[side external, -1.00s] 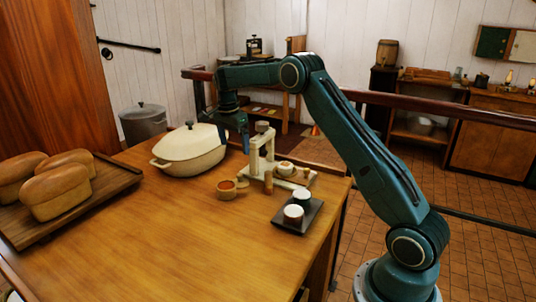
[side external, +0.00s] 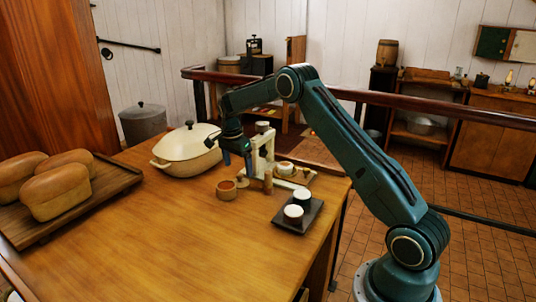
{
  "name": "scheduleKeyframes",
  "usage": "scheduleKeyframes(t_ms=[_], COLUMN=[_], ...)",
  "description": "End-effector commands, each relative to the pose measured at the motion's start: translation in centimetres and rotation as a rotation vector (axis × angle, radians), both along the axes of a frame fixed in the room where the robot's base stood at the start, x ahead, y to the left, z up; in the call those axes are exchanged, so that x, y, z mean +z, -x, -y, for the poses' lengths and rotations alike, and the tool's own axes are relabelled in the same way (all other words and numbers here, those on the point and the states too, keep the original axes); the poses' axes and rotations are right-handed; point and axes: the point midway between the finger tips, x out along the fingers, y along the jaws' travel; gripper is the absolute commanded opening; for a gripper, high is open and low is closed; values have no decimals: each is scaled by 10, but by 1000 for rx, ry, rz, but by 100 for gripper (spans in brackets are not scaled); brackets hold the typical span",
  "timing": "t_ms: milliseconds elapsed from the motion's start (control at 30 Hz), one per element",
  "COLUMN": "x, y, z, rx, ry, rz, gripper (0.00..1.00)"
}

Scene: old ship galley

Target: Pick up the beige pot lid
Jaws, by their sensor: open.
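The beige pot lid (side external: 188,140) has a dark knob and sits on the wide pot (side external: 183,165) of the same beige colour. They stand at the far side of the wooden table. My gripper (side external: 238,162) is open, with its fingers pointing down, just right of the pot and apart from the lid's knob. It is close in front of or beside a pale upright frame; the exact gap is hard to tell. No object shows between the fingers.
The pale frame (side external: 267,160) stands right of my gripper. A small brown cup (side external: 226,190) and a dark tray (side external: 290,222) with two small cups are nearer. Bread loaves (side external: 55,192) lie on a wooden board (side external: 122,178) at left. The table's front middle is clear.

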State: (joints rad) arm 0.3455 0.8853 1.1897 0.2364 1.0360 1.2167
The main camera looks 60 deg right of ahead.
Motion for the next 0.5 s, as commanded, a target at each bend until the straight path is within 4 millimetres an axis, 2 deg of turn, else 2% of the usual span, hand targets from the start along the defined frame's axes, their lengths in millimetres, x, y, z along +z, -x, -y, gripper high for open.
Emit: scheduleKeyframes(t_ms=[267,500], x=[-6,-31], y=[0,0], z=[1,6], rx=[0,0], ry=[0,-2], rz=[-1,-3], gripper=[86,86])
